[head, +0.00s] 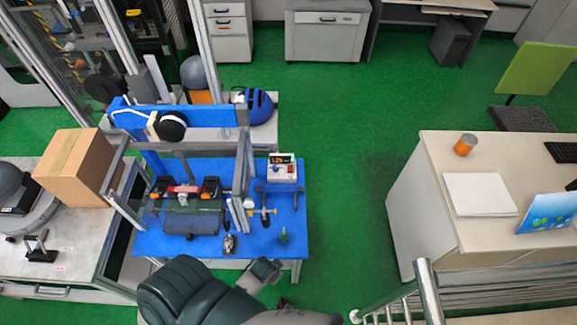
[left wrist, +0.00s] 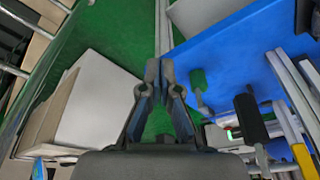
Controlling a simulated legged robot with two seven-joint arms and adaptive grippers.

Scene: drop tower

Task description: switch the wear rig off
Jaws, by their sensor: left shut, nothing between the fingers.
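The wear rig stands on a blue bench (head: 190,245), with a blue crossbeam (head: 205,117) and a clamped red part (head: 184,189). Its small white control box (head: 283,168) has a lit display and a red button, at the right rear of the bench top. The box shows partly in the left wrist view (left wrist: 222,134), behind a dark handle. The switch position is too small to tell. My left gripper (head: 264,272) is at the bench's front edge, well short of the box. In the left wrist view its fingers (left wrist: 160,68) are together and empty. My right gripper is not in view.
A small green object (head: 283,236) and a dark T-handle (head: 275,191) stand on the bench's right part. A cardboard box (head: 75,168) is on the left. A pale desk (head: 425,215) is on the right, with green floor between. A metal rail (head: 428,290) stands in front.

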